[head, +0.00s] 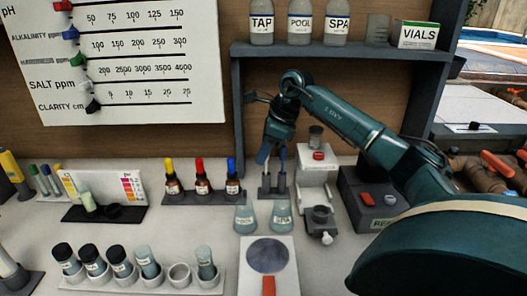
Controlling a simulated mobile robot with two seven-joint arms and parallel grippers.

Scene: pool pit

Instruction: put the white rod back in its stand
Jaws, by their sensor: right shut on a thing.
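My right gripper (271,152) points down over a small dark stand (272,193) at the back of the counter, left of the white instrument. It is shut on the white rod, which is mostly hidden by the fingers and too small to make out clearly. Thin upright parts show between the fingers and the stand. I cannot tell whether the rod touches the stand or is inside it. My left gripper is not in view.
Dropper bottles (202,181) stand left of the stand. A shelf (345,50) with bottles hangs above. A vial rack (180,276) lies at the front left.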

